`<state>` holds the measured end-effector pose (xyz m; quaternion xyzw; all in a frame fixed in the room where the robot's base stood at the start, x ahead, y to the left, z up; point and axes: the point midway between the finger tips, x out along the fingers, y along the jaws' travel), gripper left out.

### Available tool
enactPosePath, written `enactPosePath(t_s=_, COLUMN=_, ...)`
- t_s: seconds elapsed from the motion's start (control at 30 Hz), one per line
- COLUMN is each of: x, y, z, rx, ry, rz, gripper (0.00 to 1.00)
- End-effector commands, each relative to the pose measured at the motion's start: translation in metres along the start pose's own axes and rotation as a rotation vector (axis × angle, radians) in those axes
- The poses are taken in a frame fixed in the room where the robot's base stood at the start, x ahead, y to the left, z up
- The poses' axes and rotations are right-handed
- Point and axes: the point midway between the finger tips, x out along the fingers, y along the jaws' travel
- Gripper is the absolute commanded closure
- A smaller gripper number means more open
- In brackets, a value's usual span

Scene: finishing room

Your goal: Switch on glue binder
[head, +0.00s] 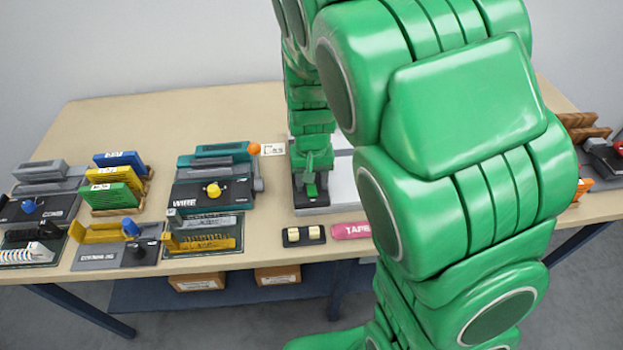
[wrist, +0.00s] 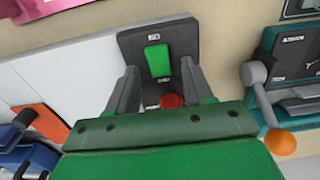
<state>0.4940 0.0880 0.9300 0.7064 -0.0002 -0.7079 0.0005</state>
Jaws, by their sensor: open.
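A black control panel (head: 322,208) sits at the front of a white and grey machine (head: 345,182), partly hidden by my arm; I cannot read a name on it. In the wrist view, the panel (wrist: 133,45) carries a green rectangular button (wrist: 157,61) and a red round button (wrist: 172,100). Small white labels beside them are too blurred to read. My gripper (wrist: 159,72) is open and empty, its fingers on either side of the green button. In the head view, my gripper (head: 313,165) is just over the panel; I cannot tell whether it touches.
A teal and black machine marked WIRE (head: 225,190) with an orange knob (head: 253,149) stands to the left. Several other devices fill the left side.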

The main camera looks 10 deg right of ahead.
Motion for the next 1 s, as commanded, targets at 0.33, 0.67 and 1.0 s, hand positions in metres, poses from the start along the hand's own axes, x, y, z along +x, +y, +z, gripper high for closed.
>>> enactPosePath(t_s=0.33, x=0.0002, y=-0.0001, z=-0.0004, rx=0.001, ry=0.002, rz=-0.001, gripper=0.66)
enactPosePath(t_s=0.67, x=0.0, y=0.0, z=-0.0004, rx=0.001, ry=0.003, rz=-0.001, gripper=1.0)
enactPosePath(t_s=1.0, x=-0.0017, y=-0.0003, z=0.0034, rx=0.001, ry=0.113, rz=-0.001, gripper=1.0)
